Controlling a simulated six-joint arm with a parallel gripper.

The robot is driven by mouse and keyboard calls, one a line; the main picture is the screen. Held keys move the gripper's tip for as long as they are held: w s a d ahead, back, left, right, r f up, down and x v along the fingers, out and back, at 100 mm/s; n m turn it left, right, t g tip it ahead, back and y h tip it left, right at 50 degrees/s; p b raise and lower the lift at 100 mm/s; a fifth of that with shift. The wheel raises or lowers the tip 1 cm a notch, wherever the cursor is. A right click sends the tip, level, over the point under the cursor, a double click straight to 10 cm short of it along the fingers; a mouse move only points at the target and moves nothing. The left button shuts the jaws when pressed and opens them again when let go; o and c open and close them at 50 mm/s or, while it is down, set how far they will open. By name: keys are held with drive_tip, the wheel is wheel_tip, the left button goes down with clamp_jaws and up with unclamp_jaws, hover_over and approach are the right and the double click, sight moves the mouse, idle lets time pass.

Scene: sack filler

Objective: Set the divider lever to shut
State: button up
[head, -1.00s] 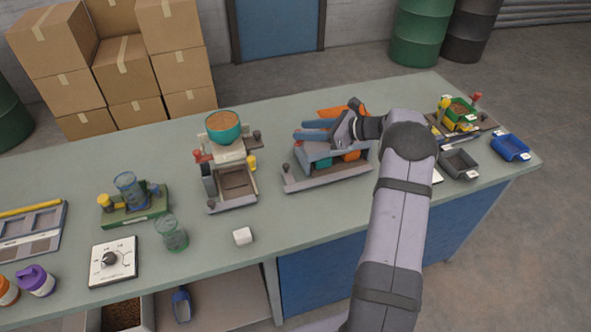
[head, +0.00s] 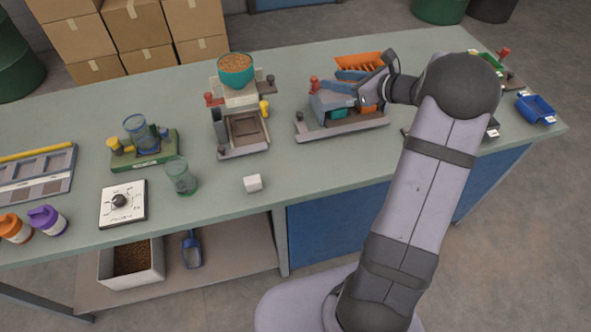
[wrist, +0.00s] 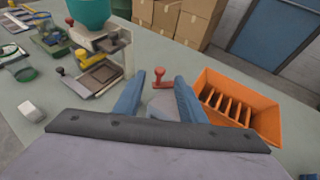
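The divider (head: 343,126) is a blue-grey unit on the bench, with an orange slotted hopper (head: 359,62) at its back and teal and orange bins below. Its red lever (head: 314,84) stands at its left end, handle up; I cannot tell which setting it marks. My gripper (head: 338,81) is above the divider, pointing left, with its blue fingers apart and empty. In the wrist view, the red lever (wrist: 159,77) appears ahead of and between the fingertips (wrist: 158,86), apart from both. The orange hopper (wrist: 236,104) is right of the fingers.
A filler stand (head: 241,128) with a teal bowl (head: 236,70) of grain stands left of the divider. A white cube (head: 252,184) and a clear cup (head: 181,177) sit in front. Blue and dark bins (head: 536,110) are at the right end. Bench between stand and divider is clear.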

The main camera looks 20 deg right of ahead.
drive_tip(key=s+a+f+n+g+p, duration=0.1)
drive_tip(key=s+a+n+g, duration=0.2)
drive_tip(key=s+a+n, duration=0.2)
drive_tip(key=s+a+f+n+g+h, duration=0.1)
drive_tip(key=s+a+f+n+g, duration=0.1)
drive_tip(key=s+a+n, duration=0.4)
drive_tip(key=s+a+f+n+g+p, duration=0.1)
drive_tip(key=s+a+f+n+g, duration=0.1)
drive_tip(key=s+a+n+g, duration=0.3)
drive_tip(key=shift+s+a+f+n+p, duration=0.3)
drive_tip(key=shift+s+a+n, duration=0.45)
drive_tip(key=shift+s, duration=1.6)
drive_tip(key=shift+h, duration=0.3)
